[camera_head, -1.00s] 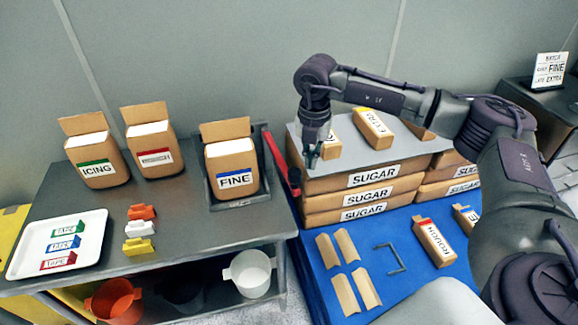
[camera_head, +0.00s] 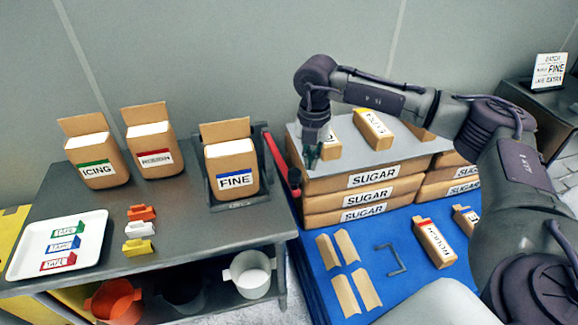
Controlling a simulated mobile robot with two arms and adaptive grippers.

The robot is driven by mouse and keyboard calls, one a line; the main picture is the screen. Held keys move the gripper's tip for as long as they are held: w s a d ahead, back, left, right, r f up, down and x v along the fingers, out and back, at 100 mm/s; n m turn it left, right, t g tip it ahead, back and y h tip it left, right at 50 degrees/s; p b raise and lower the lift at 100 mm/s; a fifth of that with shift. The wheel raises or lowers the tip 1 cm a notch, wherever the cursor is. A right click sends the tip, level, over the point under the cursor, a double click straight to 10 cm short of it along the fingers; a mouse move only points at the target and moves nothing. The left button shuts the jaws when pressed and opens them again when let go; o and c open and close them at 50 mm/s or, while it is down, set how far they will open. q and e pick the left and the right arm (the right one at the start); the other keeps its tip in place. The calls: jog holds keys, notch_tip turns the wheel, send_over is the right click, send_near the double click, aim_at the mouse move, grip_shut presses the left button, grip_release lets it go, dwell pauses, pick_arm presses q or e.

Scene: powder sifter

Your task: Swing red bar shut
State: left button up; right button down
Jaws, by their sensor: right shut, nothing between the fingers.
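The red bar (camera_head: 275,156) is at the right edge of the grey table, beside the dark frame (camera_head: 207,184) that holds the FINE bag (camera_head: 232,166). It slants from upper left down to a dark end by the sugar stack. My right gripper (camera_head: 312,160) points down over the left front corner of the sugar stack, to the right of the bar's lower end. Its fingers are shut and hold nothing. A small gap shows between the gripper and the bar; contact cannot be told. My left gripper is not in view.
Stacked SUGAR boxes (camera_head: 374,178) stand on the blue surface (camera_head: 312,290), right of the bar. ICING (camera_head: 98,168) and another bag (camera_head: 155,158) stand left of the frame. A white tray (camera_head: 95,224) and coloured clips lie at the front left.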

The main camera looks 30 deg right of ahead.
jog(key=shift+f, duration=0.1)
jog(key=shift+f+b, duration=1.3)
jog(key=shift+f, duration=0.35)
jog(key=w+a+b, duration=0.1)
jog(key=w+a, duration=0.6)
jog(key=a, duration=0.4)
jog(key=w+a+b, duration=0.2)
jog(key=w+a, duration=0.5)
jog(key=a, duration=0.5)
jog(key=shift+w, duration=0.15)
dwell(1.9)
jog(key=shift+d, duration=0.1)
